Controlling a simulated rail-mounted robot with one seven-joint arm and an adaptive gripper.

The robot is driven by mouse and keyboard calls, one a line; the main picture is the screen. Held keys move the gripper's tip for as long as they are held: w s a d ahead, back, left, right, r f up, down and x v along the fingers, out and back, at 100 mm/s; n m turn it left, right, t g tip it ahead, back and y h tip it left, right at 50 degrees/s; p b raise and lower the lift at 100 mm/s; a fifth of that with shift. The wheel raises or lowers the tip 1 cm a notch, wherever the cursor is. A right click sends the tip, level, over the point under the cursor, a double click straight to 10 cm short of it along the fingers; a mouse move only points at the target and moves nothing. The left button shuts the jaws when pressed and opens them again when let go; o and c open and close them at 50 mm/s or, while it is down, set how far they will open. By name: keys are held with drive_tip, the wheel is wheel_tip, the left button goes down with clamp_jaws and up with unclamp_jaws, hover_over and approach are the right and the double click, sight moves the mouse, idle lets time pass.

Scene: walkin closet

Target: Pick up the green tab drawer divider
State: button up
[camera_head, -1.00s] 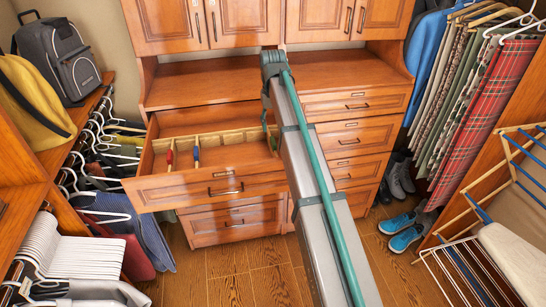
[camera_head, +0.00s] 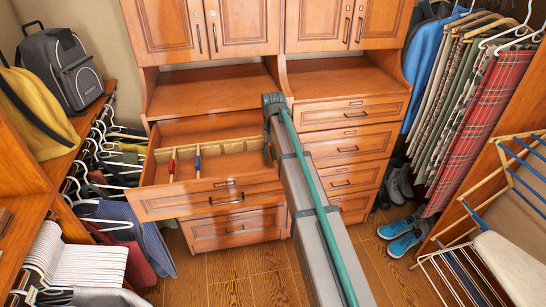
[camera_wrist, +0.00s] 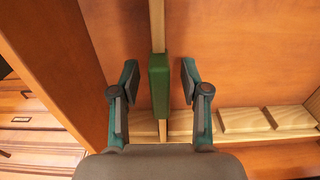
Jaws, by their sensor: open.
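The green tab drawer divider shows in the wrist view as a thin pale wooden strip with a green tab (camera_wrist: 159,88) around it. My gripper (camera_wrist: 158,78) is open, with one finger on each side of the green tab. Gaps show between the tab and both fingers, so it is not gripped. In the head view my gripper (camera_head: 268,152) is down at the right end of the open drawer (camera_head: 205,198), and my arm hides the green tab there.
In the drawer, a red tab divider (camera_head: 172,168) and a blue tab divider (camera_head: 197,163) stand left of my gripper. A slotted wooden rail (camera_head: 232,145) crosses the drawer behind them. The drawer's side wall (camera_wrist: 62,60) is close on the left in the wrist view.

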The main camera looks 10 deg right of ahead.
drive_tip(key=shift+f, duration=0.65)
drive_tip(key=shift+c, duration=0.2)
clamp_jaws()
drive_tip(key=shift+r, duration=0.15)
